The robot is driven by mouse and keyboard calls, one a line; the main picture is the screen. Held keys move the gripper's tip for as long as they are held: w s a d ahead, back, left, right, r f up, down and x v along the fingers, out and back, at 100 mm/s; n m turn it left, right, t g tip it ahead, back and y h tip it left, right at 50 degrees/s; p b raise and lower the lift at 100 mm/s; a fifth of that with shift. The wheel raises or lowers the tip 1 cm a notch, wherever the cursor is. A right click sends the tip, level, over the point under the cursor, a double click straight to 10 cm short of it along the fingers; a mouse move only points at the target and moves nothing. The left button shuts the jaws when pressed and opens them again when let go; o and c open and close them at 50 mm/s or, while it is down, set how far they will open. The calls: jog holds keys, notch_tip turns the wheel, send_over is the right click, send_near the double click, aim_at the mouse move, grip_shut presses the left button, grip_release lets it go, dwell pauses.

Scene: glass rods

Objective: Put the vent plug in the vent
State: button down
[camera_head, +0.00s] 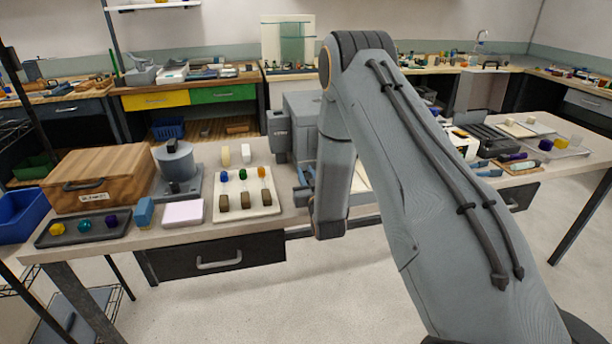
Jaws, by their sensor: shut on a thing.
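My arm rises from the lower right, bends at the top and comes down over the middle of the bench. My gripper (304,194) shows only in part, at the left of the arm's lower end, low over the bench. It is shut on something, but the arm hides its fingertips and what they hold. I cannot pick out the vent plug or the vent for certain. A grey machine (302,106) with a labelled grey box (279,138) on its left side stands behind the gripper, partly covered by my arm.
Left on the bench (300,217) are a wooden box (88,170), a grey cylinder on a stand (178,167), a dark tray (62,236) of coloured pieces, a blue block (145,212), a pale slab (184,212) and a white board (262,190) with coloured knobs.

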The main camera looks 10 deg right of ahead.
jog(key=shift+f, duration=0.5)
jog(key=shift+f, duration=0.15)
jog(key=c, duration=1.6)
grip_release()
jog(key=shift+o, duration=0.2)
